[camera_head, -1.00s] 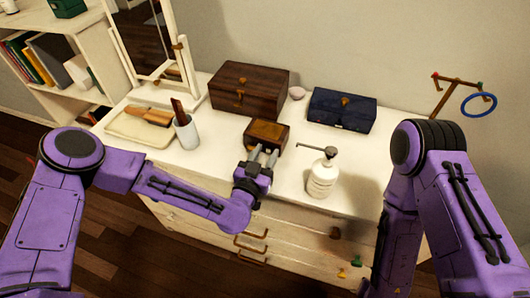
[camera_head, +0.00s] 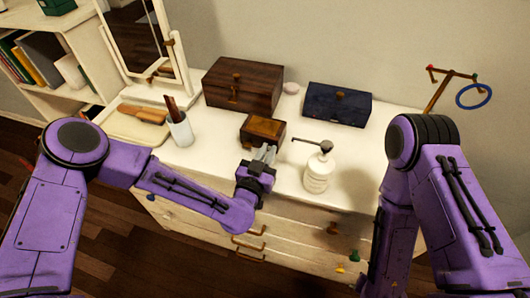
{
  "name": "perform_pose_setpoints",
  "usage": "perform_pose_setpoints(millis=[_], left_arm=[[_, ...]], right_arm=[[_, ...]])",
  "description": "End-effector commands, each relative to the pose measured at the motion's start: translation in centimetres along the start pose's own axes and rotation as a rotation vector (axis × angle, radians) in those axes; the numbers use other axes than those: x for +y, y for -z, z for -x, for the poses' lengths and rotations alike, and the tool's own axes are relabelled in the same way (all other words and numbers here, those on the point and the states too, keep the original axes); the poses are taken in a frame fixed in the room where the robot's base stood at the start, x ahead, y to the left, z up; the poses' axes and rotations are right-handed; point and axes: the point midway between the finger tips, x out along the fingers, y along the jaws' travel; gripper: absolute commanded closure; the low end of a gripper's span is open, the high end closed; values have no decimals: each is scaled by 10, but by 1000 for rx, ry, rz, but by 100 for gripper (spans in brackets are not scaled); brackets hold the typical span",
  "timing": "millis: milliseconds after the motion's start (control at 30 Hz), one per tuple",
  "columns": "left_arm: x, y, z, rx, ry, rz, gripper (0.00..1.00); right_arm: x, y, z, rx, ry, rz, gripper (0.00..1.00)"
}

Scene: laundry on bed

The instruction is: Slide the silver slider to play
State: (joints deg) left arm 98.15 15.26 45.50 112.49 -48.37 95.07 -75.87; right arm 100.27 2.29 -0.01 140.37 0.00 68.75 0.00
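A small brown wooden box (camera_head: 262,131) stands near the front middle of the white dresser top. I cannot make out a silver slider on it; the box's front is partly behind my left gripper. My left gripper (camera_head: 264,153) is at the lower front right of this box, with its grey fingers pointing at it. The fingers look close together, but whether they are shut, or touch the box, is unclear. My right arm is at the right of the view, and its gripper is out of the picture.
A white pump bottle (camera_head: 317,174) stands close to the right of my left gripper. Behind are a large dark wooden box (camera_head: 241,88) and a blue box (camera_head: 337,105). A cup (camera_head: 180,131) and a tray (camera_head: 125,128) are at left.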

Motion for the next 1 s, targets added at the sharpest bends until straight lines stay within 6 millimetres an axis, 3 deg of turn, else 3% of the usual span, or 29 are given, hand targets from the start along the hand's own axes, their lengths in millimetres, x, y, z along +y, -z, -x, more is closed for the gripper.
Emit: perform_pose_setpoints(millis=[33,67,100,433,800,1000], left_arm=[[0,0,0,0,1,0,68],[0,0,0,0,1,1,59],[0,0,0,0,1,1,57],[0,-1,8,0,0,1,57],[1,-4,88,-1,-2,1,57],[0,-1,105,0,1,1,57]], right_arm=[[0,0,0,0,0,0,57],[0,0,0,0,0,0,57],[0,0,0,0,0,0,57],[0,-1,-3,0,0,0,57],[-3,-12,-28,0,0,0,57],[-3,-13,-31,0,0,0,57]])
